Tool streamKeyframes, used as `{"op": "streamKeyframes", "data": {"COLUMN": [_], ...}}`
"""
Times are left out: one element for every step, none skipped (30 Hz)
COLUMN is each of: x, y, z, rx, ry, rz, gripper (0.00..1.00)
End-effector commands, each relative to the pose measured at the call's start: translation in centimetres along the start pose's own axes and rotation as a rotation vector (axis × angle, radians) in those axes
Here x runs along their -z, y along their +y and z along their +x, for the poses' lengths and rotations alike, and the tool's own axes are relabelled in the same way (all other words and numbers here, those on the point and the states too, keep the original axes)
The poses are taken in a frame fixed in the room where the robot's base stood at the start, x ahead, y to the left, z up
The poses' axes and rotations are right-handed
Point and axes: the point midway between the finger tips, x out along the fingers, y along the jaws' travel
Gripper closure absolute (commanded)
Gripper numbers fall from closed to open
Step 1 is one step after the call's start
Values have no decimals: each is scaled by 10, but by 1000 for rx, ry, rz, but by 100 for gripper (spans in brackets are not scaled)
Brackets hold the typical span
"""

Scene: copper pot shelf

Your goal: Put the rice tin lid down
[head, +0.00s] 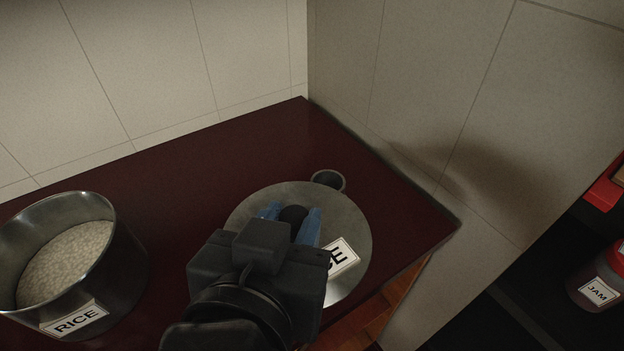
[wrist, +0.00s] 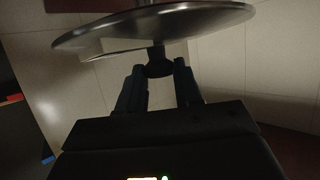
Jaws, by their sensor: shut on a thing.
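The rice tin lid (head: 345,215) is a round grey metal disc with a dark knob (head: 292,214) and a white label partly covered by my gripper. My gripper (head: 291,220) is shut on the knob, with one blue finger on each side. The wrist view also shows the gripper (wrist: 160,80) on the knob (wrist: 159,64) and the lid (wrist: 150,28) nearly edge-on. The lid is over the right part of the dark red counter (head: 200,180); I cannot tell whether it touches it. The open rice tin (head: 125,270), filled with rice, stands at the left.
A small dark round cup (head: 328,181) is just behind the lid, its near side close to or behind the lid's rim. The counter's right edge drops off near the lid. A jam jar (head: 597,285) stands at the far right. The back of the counter is clear.

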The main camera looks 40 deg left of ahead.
Motion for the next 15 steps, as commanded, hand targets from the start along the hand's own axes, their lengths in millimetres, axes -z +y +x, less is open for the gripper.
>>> {"op": "streamKeyframes", "data": {"x": [-5,-7,-10,-13,-16,-19,-22,-24,-28,-30,-33,-35,-37,-39,-41], "y": [-11,-16,-24,-31,-36,-44,-51,-56,-64,-69,-74,-80,-84,-88,-92], "z": [4,7,12,15,18,23,26,30,34,37,40,43,46,48,50], "rx": [5,5,4,4,3,3,4,3,2,2,2,2,1,1,1], "ry": [-2,0,0,-2,-1,0,-1,-1,-1,-1,0,0,0,0,0], "rz": [-3,-4,-3,-4,-3,-4,-3,-4,-3,-3,-2,-3,-1,-1,-1], "gripper": [100,100,100,100,100,100,100,100,100,100,100,100,100,100,100]}}
